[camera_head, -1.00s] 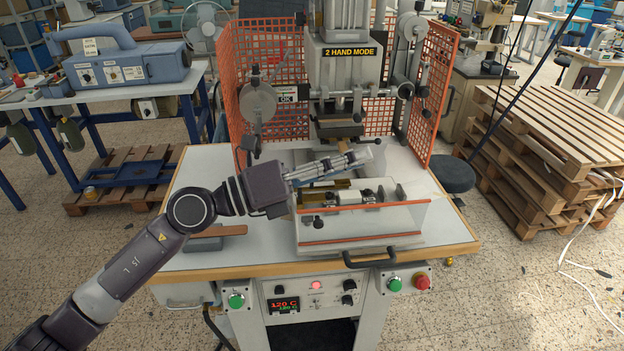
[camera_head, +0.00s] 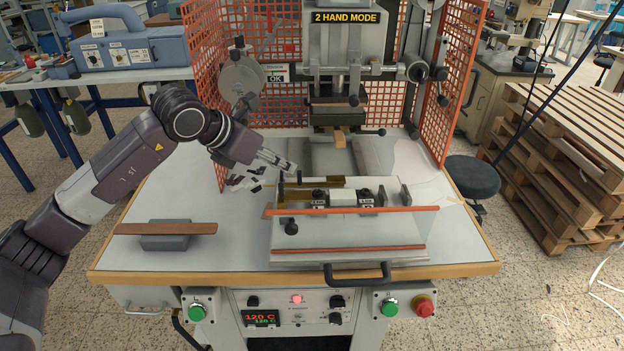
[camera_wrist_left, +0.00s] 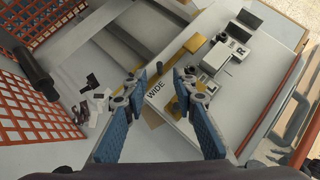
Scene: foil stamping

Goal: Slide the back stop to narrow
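The white fixture (camera_head: 345,233) sits on the press table, with a brass-coloured back stop piece (camera_head: 292,193) along its left and back edge. In the left wrist view the brass piece (camera_wrist_left: 182,93) lies beside the printed word WIDE (camera_wrist_left: 154,88). My left gripper (camera_head: 287,165) is above the fixture's back left corner. In the left wrist view its two fingers (camera_wrist_left: 159,77) are apart with nothing between their tips. The right fingertip overlaps the brass piece; I cannot tell whether they touch. My right gripper is not in view.
The press head (camera_head: 345,60) stands behind the fixture, between orange mesh guards (camera_head: 203,75). Dark scraps (camera_head: 245,180) lie left of the fixture. A brown bar (camera_head: 165,228) rests on a grey block at the table's left. The table's front left is otherwise clear.

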